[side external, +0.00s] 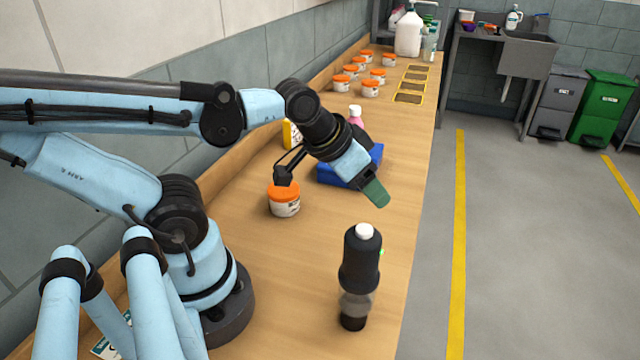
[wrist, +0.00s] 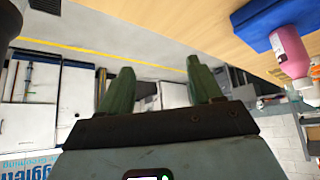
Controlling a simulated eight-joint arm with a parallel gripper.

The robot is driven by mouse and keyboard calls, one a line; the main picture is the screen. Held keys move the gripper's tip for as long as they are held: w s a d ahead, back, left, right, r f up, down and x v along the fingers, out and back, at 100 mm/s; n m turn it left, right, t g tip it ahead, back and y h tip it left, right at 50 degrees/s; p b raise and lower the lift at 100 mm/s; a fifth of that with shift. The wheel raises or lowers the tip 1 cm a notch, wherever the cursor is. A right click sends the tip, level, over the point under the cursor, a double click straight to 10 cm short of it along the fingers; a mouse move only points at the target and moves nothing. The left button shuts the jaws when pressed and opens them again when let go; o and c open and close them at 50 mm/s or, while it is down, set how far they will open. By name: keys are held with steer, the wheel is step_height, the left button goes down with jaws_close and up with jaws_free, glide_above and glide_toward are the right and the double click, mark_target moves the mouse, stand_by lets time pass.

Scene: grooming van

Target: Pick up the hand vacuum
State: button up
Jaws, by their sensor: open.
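The hand vacuum (side external: 361,268) stands upright near the right edge of the wooden bench. It is black with a greyish clear band low on its body and a white piece on top. My gripper (side external: 376,193) is in the air behind it and above it, apart from it, with its green fingers pointing down and to the right. In the wrist view, the two green fingers of my gripper (wrist: 160,72) are spread with nothing between them. A dark shape cut off at the top left of that view could be the vacuum, but I cannot tell.
An orange-lidded jar (side external: 284,198) stands left of my gripper. A blue block (side external: 334,172) lies behind it with a pink bottle (side external: 356,115) beyond. Several more jars and a white jug (side external: 408,34) stand far back. The bench (side external: 400,150) is clear around the vacuum.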

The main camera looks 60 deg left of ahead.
steer(key=shift+o, duration=1)
